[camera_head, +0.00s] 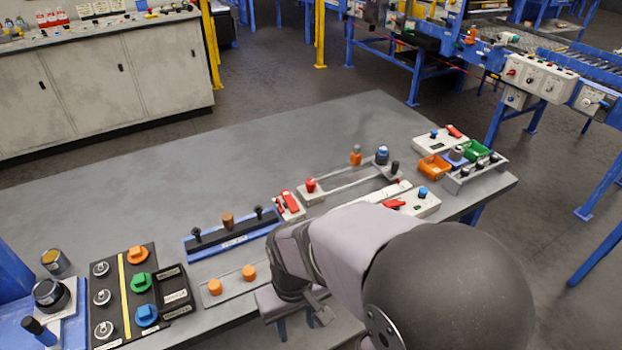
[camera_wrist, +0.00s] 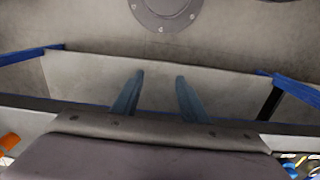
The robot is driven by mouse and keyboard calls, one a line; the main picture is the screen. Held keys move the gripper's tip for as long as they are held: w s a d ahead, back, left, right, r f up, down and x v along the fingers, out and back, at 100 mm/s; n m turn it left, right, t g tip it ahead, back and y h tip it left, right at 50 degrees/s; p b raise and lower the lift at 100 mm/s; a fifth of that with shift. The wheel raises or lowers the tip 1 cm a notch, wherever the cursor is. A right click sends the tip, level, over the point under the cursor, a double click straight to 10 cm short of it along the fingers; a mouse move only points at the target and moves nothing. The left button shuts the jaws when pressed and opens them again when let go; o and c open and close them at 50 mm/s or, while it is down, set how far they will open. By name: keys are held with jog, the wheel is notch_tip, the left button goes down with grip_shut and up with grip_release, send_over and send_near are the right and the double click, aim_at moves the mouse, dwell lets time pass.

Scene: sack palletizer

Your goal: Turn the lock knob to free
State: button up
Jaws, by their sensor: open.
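Several knobs stand on the grey workbench (camera_head: 130,215), and the head view does not make clear which one is the lock knob. A large dark round knob (camera_head: 49,292) sits on a blue base at the front left. A dark blue knob (camera_head: 382,155) stands at the far end of a slotted rail fixture. An orange knob (camera_head: 356,157) is beside it, and a red knob (camera_head: 311,185) is at the near end. My gripper (camera_wrist: 158,84) shows two blue-grey fingers apart with nothing between them. In the head view my gripper (camera_head: 296,322) is low by the bench's front edge, touching no knob.
A black panel (camera_head: 126,318) carries green, orange and blue knobs. A blue fixture (camera_head: 230,240) and a plate with two orange pegs (camera_head: 232,285) lie near my arm. Orange (camera_head: 434,167) and green (camera_head: 475,151) bins stand at the right end. The bench's back left is clear.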

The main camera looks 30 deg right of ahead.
jog(key=w+d+r+m+p, duration=0.2)
jog(key=w+r+p, duration=0.1)
jog(key=w+r, duration=0.1)
jog(key=w+d+r+m+p, duration=0.1)
jog(key=w+r+m+p, duration=0.2)
jog(key=w+r, duration=0.1)
jog(key=w+d+r+m+p, duration=0.2)
jog(key=w+r+p, duration=0.1)
jog(key=w, duration=0.3)
jog(key=shift+w+d+r+m+g, duration=0.1)
jog(key=shift+d+r+m+g, duration=0.2)
jog(key=shift+d+r+m, duration=0.1)
jog(key=w+d+r+m+p, duration=0.3)
jog(key=w+d+m+p, duration=0.15)
jog(key=w, duration=0.35)
jog(key=r+m+p, duration=0.2)
jog(key=m+p, duration=0.2)
jog(key=m, duration=0.1)
send_over(311, 181)
jog(key=shift+s+a+f, duration=0.1)
jog(key=shift+s+a, duration=0.2)
jog(key=shift+w+d+m, duration=0.25)
jog(key=shift+d+m, duration=0.1)
jog(key=shift+f+p, duration=1)
jog(key=shift+f, duration=2.7)
grip_shut()
